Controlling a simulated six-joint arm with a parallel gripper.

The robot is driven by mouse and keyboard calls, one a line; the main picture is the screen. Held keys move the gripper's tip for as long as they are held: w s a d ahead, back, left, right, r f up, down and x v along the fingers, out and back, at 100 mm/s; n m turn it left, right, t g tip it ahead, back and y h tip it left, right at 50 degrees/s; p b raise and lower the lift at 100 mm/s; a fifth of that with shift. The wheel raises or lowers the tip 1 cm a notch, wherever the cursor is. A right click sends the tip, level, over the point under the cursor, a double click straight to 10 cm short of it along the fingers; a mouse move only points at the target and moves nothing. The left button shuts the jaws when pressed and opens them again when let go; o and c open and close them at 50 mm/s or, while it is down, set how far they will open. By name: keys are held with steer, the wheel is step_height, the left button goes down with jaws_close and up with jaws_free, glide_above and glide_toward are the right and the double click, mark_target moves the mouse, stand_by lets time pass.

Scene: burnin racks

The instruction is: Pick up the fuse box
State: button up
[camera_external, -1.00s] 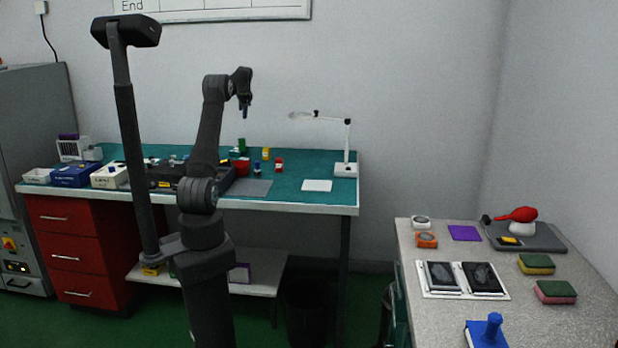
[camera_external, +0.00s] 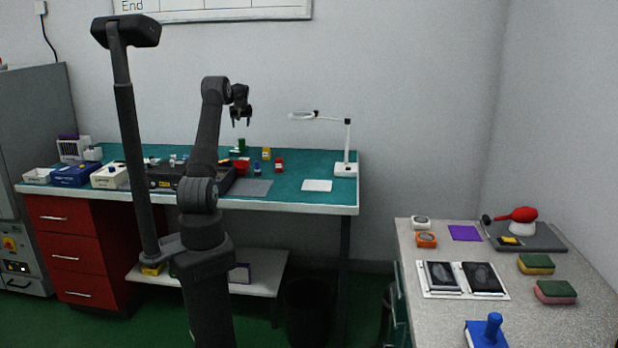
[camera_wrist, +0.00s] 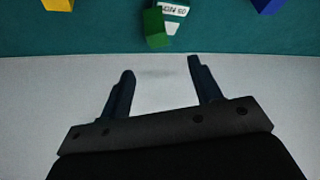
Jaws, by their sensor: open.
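My gripper (camera_external: 241,122) is open and empty, raised in the air above the back part of the green-topped bench. In the wrist view its two fingers (camera_wrist: 160,77) are spread apart over a pale grey surface. Just beyond them on the green surface is a green block (camera_wrist: 155,27) against a white-and-green piece with a printed label (camera_wrist: 174,12). The green block also shows in the external view (camera_external: 241,145) below my gripper. Which thing is the fuse box I cannot tell from its look.
A yellow item (camera_external: 266,154), a red item (camera_external: 279,165) and a small blue one (camera_external: 257,169) stand nearby. A lamp (camera_external: 346,168) stands at the bench's right end. Bins (camera_external: 74,176) line the left. A speckled side table (camera_external: 408,283) is at the right.

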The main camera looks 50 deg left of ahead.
mark_target(242, 144)
steer(key=x, duration=1)
steer(key=shift+f, duration=0.35)
steer(key=shift+d+x, duration=0.1)
steer(key=shift+x, duration=1.25)
steer(key=shift+d+x, duration=0.15)
steer(key=shift+x, duration=1.2)
steer(key=c, duration=1.1)
steer(key=shift+c, duration=0.2)
steer(key=shift+w, duration=0.1)
